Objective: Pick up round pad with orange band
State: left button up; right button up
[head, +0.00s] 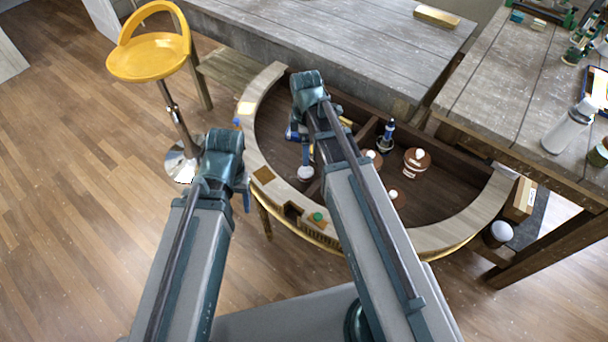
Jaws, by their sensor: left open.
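Round brown pieces with white tops sit inside the curved console (462,226). The largest, a round pad (416,164), has orange-brown and pale bands and may be the one named. Two smaller round pieces (374,158) and (395,197) stand left of and below it. The orange band is too small to make out surely. My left gripper (246,190) is open, at the console's left rim, well apart from these pieces and partly hidden by its wrist. My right gripper (304,150) hangs over the console's left interior, mostly hidden by its arm. I cannot tell its jaw state.
A blue-and-white bottle-like item (387,132) stands near the divider. A white round item (305,173) is near my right gripper. A green item (317,217) is on the front rim. Grey tables (320,38) stand behind, a yellow stool (150,58) at left.

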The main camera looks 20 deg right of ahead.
jog(key=b, duration=0.7)
send_over(307, 171)
jog(key=f, duration=0.8)
jog(key=shift+s+a, duration=0.2)
jog(key=shift+a, duration=0.1)
jog(key=f+b, duration=0.1)
jog(key=b, duration=0.1)
jog(key=f+b, duration=0.1)
jog(key=f, duration=0.1)
jog(key=f+b, duration=0.2)
jog(key=shift+w+d+f+b, duration=0.15)
jog(key=shift+w+d+b, duration=0.1)
jog(key=shift+b, duration=0.1)
jog(key=c, duration=1.4)
